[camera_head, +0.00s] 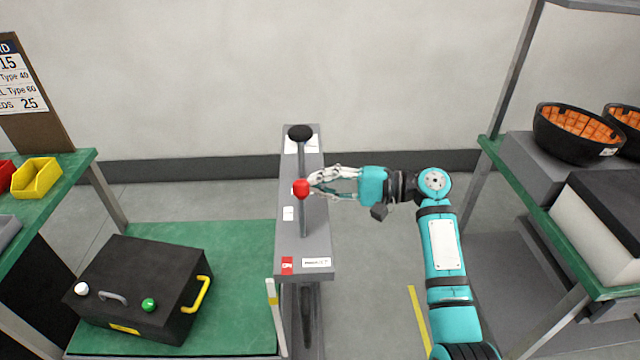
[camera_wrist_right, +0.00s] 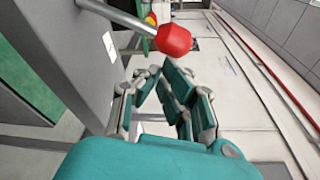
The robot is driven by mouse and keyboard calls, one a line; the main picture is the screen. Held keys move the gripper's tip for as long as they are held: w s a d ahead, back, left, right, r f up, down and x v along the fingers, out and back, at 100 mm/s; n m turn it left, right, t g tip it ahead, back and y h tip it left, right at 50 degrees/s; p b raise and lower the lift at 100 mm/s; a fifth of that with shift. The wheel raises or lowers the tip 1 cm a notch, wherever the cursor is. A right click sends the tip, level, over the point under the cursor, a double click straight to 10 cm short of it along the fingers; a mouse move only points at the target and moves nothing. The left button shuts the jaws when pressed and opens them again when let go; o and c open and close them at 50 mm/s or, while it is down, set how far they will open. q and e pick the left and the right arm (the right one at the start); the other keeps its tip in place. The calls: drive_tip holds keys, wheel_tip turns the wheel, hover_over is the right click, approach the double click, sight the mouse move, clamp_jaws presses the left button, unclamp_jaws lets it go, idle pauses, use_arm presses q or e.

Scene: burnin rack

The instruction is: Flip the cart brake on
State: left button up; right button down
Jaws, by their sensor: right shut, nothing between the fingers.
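A lever with a red knob (camera_head: 302,188) stands on a grey narrow housing (camera_head: 318,255) in the middle of the head view. The red knob (camera_wrist_right: 173,40) and its metal rod (camera_wrist_right: 115,15) also show in the wrist view. My right gripper (camera_head: 314,186) is shut and empty, its fingertips right beside the knob's right side; whether they touch it I cannot tell. Its fingers (camera_wrist_right: 160,80) show below the knob in the wrist view. No label readable here names the brake. My left gripper is not in view.
A black case (camera_head: 135,275) with a yellow handle lies on a green surface (camera_head: 235,240) at left. A pale bar (camera_head: 276,315) stands at its right edge. Green-topped shelving with black bowls (camera_head: 572,140) stands at right. Floor is open behind my right arm.

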drive_tip(key=shift+s+r+n+b, duration=0.4)
drive_tip(key=shift+s+n+b, duration=0.3)
drive_tip(key=shift+n, duration=0.2)
drive_tip(key=s+n+b, duration=0.1)
drive_tip(key=n+b, duration=0.1)
drive_tip(key=s+r+n+y+b, duration=0.1)
drive_tip(key=s+n+b, duration=0.1)
drive_tip(key=shift+s+t+b, duration=0.25)
drive_tip(key=shift+t+b, duration=0.05)
drive_tip(key=shift+b, duration=0.1)
drive_tip(key=shift+s+r+n+y+b, duration=0.3)
drive_tip(key=shift+s+n+b, duration=0.35)
drive_tip(key=shift+n, duration=0.35)
drive_tip(key=shift+s+r, duration=0.1)
drive_tip(key=shift+s, duration=1.15)
drive_tip(key=shift+r, duration=0.15)
